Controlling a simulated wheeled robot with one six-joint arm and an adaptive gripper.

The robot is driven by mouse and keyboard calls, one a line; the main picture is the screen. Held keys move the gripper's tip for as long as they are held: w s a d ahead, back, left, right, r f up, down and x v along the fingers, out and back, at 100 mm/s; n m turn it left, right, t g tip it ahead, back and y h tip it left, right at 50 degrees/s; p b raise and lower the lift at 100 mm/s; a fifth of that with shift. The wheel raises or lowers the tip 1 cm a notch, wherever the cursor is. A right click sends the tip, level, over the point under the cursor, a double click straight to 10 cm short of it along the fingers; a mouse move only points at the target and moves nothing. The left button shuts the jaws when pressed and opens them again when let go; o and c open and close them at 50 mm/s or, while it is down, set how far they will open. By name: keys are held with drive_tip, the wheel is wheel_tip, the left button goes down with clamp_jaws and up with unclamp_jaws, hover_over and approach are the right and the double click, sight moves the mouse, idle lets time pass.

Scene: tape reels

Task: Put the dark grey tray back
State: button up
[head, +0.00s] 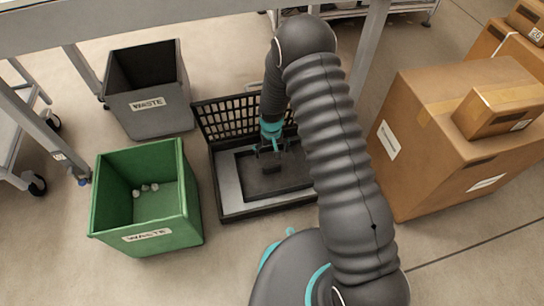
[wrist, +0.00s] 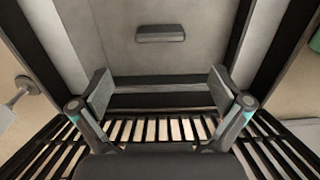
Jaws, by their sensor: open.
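The dark grey tray (head: 290,180) lies flat inside a black crate (head: 225,117) with a lattice back wall. In the wrist view its grey floor (wrist: 190,58) fills the upper middle, with a small dark handle-like block (wrist: 160,33) on it. My gripper (head: 268,152) points down over the back part of the tray. In the wrist view my gripper (wrist: 160,92) has its two fingers spread wide, with nothing held between them. A dark edge crosses between the fingers; I cannot tell whether they touch it. My arm hides the crate's right side in the head view.
A green waste bin (head: 190,215) with several small pale pieces inside stands left of the crate. A grey waste bin (head: 160,115) stands behind it. Cardboard boxes (head: 420,150) are stacked at right. A table edge (head: 150,18) and legs lie behind.

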drive_tip(key=s+d+r+t, duration=0.1)
drive_tip(key=d+r, duration=0.2)
drive_tip(key=r, duration=0.7)
drive_tip(key=s+d+r+m+t, duration=0.1)
drive_tip(key=s+d+r, duration=0.15)
drive_tip(key=r, duration=0.75)
drive_tip(key=s+d+r, duration=0.1)
drive_tip(key=d+r, duration=0.2)
drive_tip(key=r, duration=0.8)
drive_tip(key=s+d+r+m+t, duration=0.1)
drive_tip(key=s+d+r, duration=0.3)
drive_tip(key=s+r, duration=0.3)
drive_tip(key=s+d+r+m+t, duration=0.1)
drive_tip(key=s+d+r, duration=0.4)
drive_tip(key=s, duration=1.1)
drive_tip(key=shift+s+r+t, duration=0.2)
drive_tip(key=shift+r+t, duration=0.6)
drive_tip(key=shift+r, duration=0.7)
drive_tip(key=shift+d, duration=0.1)
